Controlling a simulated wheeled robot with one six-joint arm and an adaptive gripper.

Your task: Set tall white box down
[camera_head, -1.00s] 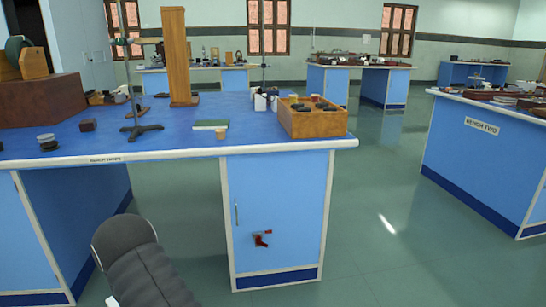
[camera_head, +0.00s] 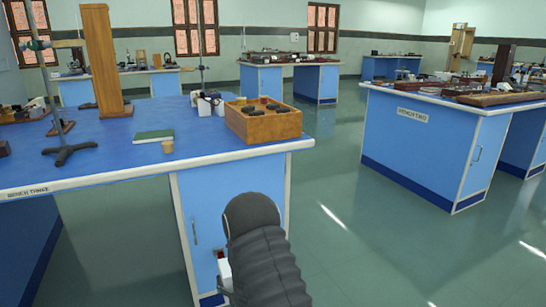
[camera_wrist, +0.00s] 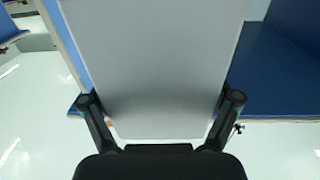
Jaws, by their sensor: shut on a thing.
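My gripper (camera_wrist: 160,112) is shut on the tall white box (camera_wrist: 150,60), which fills the middle of the wrist view between the two fingers. The box looks pale grey-white and flat-faced there, and its far end runs out of the picture. In the head view my dark arm rises at the bottom, in front of the near bench. A small white piece shows beside the arm there, but I cannot tell whether it is the box. The gripper itself is hidden in the head view.
Bench Two (camera_head: 430,140) stands right, across open floor (camera_head: 350,220).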

